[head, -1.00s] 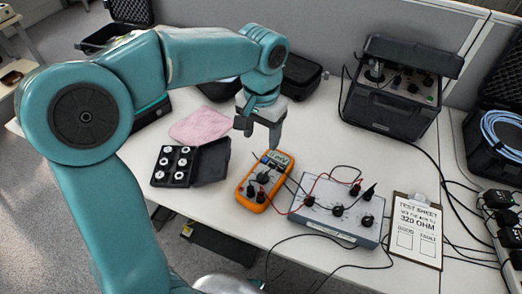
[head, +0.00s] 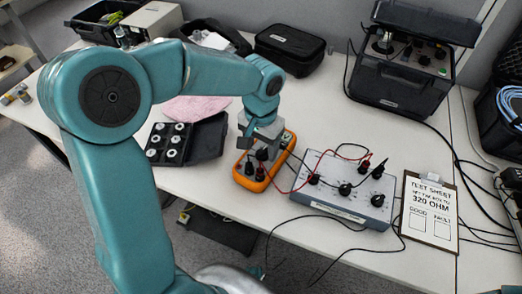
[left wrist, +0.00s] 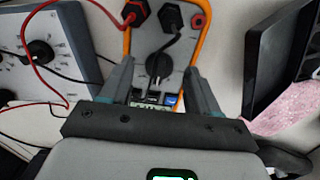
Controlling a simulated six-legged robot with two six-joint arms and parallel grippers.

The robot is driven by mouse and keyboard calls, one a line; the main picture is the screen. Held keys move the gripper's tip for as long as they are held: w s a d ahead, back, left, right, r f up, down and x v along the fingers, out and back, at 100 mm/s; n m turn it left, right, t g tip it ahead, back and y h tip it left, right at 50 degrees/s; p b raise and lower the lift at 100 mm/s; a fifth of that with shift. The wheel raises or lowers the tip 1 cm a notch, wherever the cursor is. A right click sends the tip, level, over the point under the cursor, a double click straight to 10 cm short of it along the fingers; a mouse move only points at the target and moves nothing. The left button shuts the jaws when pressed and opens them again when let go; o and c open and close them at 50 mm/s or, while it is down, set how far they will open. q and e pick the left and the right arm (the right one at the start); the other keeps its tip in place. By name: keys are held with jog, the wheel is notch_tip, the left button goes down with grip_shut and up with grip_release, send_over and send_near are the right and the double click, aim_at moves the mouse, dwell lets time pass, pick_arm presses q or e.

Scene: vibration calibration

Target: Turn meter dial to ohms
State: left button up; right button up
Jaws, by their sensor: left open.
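The orange multimeter (head: 284,147) lies on the table in the head view, its screen hidden behind my left gripper (head: 256,146). In the left wrist view the meter's grey face (left wrist: 178,50) shows its black dial (left wrist: 158,67) with a pointer knob. A red plug and a black plug sit in its sockets, and a red socket looks empty. My left gripper (left wrist: 163,82) is open, its fingers apart on both sides of the meter's face near the dial. I cannot tell whether they touch anything. My right gripper is not in view.
A grey resistance box (head: 330,200) with knobs and leads stands right of the meter. A clipboard test sheet (head: 430,212) reading 320 OHM lies further right. A black case of round weights (head: 168,143) is to the left, near a pink cloth (head: 196,107). Loose cables cross the table's front edge.

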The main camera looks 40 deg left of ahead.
pick_arm(q)
jog(key=shift+f, duration=0.7)
jog(key=c, duration=1)
jog(key=m+p, duration=0.1)
jog(key=m, duration=0.2)
jog(key=shift+a+r, duration=0.1)
jog(key=shift+a, duration=0.05)
jog(key=shift+a+m+p, duration=0.1)
jog(key=shift+m+p, duration=0.8)
jog(key=shift+m, duration=1.6)
